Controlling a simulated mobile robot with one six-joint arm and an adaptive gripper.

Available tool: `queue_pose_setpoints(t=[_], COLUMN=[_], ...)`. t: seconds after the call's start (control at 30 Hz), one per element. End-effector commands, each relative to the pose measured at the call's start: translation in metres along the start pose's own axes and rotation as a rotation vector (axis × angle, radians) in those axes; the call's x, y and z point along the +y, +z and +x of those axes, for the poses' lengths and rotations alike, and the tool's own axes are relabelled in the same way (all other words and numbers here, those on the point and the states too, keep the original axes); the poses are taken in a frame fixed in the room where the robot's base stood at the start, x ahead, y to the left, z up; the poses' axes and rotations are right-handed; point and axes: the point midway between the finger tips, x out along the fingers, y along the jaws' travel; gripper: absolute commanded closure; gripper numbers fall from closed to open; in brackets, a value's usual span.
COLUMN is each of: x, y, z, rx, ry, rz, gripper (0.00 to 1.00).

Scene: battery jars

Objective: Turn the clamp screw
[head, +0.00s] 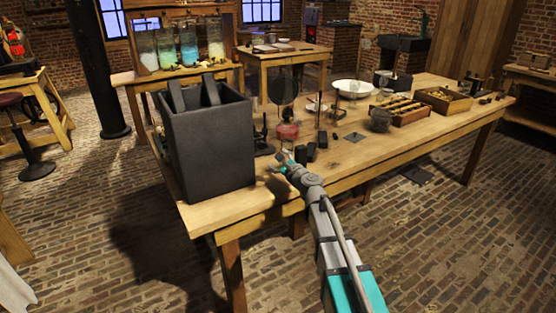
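My gripper (281,161) is at the near edge of the wooden table, just right of a large dark box. It is small in the view, and whether its fingers are open or touch anything cannot be made out. A small dark upright fitting (263,135) stands on the table between the dark box and a red-based item, just beyond my gripper. It may carry the clamp screw, but I cannot pick out a screw. Small dark blocks (311,152) stand just right of my gripper.
The tall dark box (208,145) blocks the table's left end; two dark slabs stick up from it. The red-based item (287,131), a dark pot (380,120), a white bowl (353,88) and a wooden tray (402,115) stand farther back. The table's near right edge is mostly clear.

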Motion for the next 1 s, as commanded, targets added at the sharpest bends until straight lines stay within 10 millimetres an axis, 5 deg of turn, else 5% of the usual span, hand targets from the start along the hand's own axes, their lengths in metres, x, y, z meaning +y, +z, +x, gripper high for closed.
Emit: queue_pose_setpoints(t=[0.37,1.0], x=[0.0,0.002], y=[0.0,0.001], z=[-0.003,-0.018], rx=[0.0,-0.001], ry=[0.0,0.001], rz=[0.101,0.796], gripper=[0.17,0.17])
